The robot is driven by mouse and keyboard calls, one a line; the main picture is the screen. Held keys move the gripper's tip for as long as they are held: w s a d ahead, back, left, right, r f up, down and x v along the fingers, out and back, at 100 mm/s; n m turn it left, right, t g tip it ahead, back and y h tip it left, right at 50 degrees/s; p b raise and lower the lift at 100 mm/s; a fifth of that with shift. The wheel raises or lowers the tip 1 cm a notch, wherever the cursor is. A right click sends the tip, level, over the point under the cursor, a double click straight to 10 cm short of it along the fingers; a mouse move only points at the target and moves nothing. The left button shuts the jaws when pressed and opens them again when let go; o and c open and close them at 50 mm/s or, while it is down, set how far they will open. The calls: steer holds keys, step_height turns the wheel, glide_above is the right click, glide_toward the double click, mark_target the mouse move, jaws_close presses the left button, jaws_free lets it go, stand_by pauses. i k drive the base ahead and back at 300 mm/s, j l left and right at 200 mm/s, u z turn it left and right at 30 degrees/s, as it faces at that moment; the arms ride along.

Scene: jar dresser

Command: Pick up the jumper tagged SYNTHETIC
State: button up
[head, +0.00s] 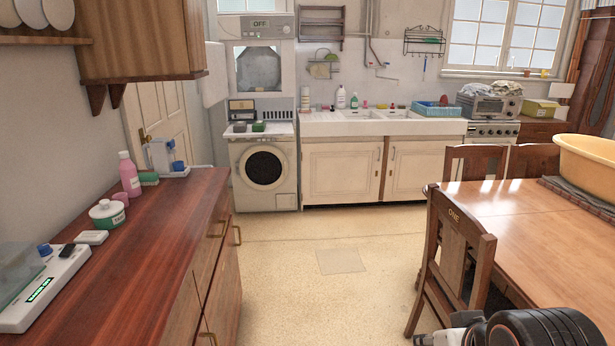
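I cannot make out a jumper or a tag reading SYNTHETIC. Pale crumpled cloth-like things (506,88) lie on top of the toaster oven at the back right; I cannot tell what they are. A yellow basin (588,160) stands on a dark mat on the table at the right, and its inside is mostly hidden. My gripper's fingers do not show; only black and white parts of my arm appear at the bottom right edge.
A wooden dresser top (150,225) with a white jar (107,214), pink bottle (129,174) and scale (42,290) runs along the left. A chair (455,255) stands by the table (530,225). A washing machine (264,170) and sink (360,118) line the back. The middle floor is clear.

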mark_target(259, 126)
steer(key=i+u, duration=0.1)
steer(key=i, duration=0.95)
steer(key=i+u, duration=0.1)
steer(key=i, duration=1)
steer(key=i+l+z, duration=0.1)
steer(key=i, duration=2.05)
steer(key=i+j+u, duration=0.2)
steer(key=i, duration=0.25)
steer(key=i+j+u, duration=0.25)
steer(key=i, duration=0.25)
steer(key=i+u, duration=0.2)
steer(key=i, duration=0.3)
steer(key=i+j, duration=0.25)
steer(key=j, duration=0.15)
steer(key=i+j, duration=0.3)
steer(key=k+l+z, duration=0.1)
steer(key=k+z, duration=0.15)
